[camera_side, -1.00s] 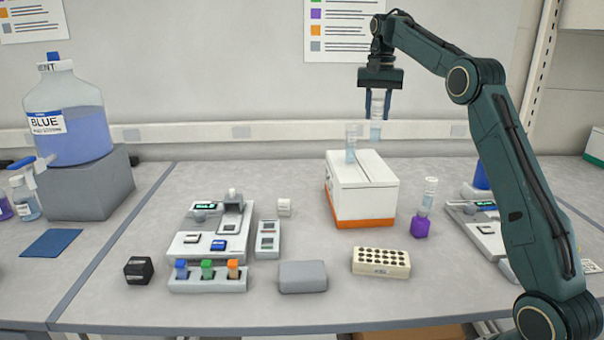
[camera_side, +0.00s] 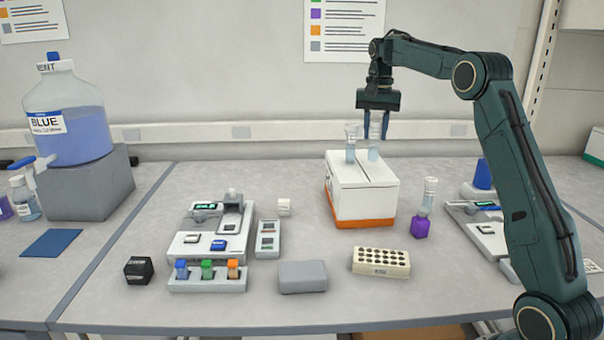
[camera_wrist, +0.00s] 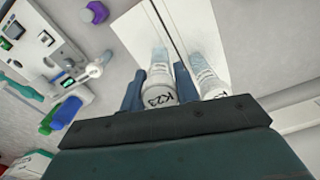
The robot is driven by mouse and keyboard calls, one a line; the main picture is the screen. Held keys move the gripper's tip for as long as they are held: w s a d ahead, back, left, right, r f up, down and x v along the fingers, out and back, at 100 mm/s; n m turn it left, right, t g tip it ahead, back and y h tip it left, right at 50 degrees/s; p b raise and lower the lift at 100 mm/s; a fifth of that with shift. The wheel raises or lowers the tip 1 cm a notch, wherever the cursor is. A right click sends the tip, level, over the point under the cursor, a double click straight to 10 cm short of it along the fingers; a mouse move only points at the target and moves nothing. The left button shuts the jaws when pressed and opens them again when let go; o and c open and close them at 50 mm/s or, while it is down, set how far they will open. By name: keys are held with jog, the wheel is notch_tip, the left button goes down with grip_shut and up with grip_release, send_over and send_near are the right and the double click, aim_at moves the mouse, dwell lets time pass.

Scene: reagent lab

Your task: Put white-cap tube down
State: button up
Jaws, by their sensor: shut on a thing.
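My gripper (camera_side: 375,134) is shut on a clear white-cap tube (camera_side: 373,152) with pale blue liquid. The cap, marked K23, shows between the fingers in the wrist view (camera_wrist: 159,96). The tube is upright, with its lower end at the top of the white box with an orange base (camera_side: 362,205). I cannot tell how deep it sits. A second similar tube (camera_side: 350,150) stands upright in the box top just to the left, and it also shows in the wrist view (camera_wrist: 207,80).
A tube in a purple holder (camera_side: 421,226) stands right of the box. A beige rack with holes (camera_side: 381,262) and a grey block (camera_side: 302,277) lie in front. A device with colored-cap vials (camera_side: 207,275) is at left.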

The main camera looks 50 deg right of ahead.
jog(key=shift+f, duration=1.15)
jog(key=shift+f, duration=0.1)
jog(key=o, duration=0.9)
jog(key=shift+w+d+r, duration=0.1)
jog(key=shift+r, duration=5.9)
jog(key=shift+r, duration=0.1)
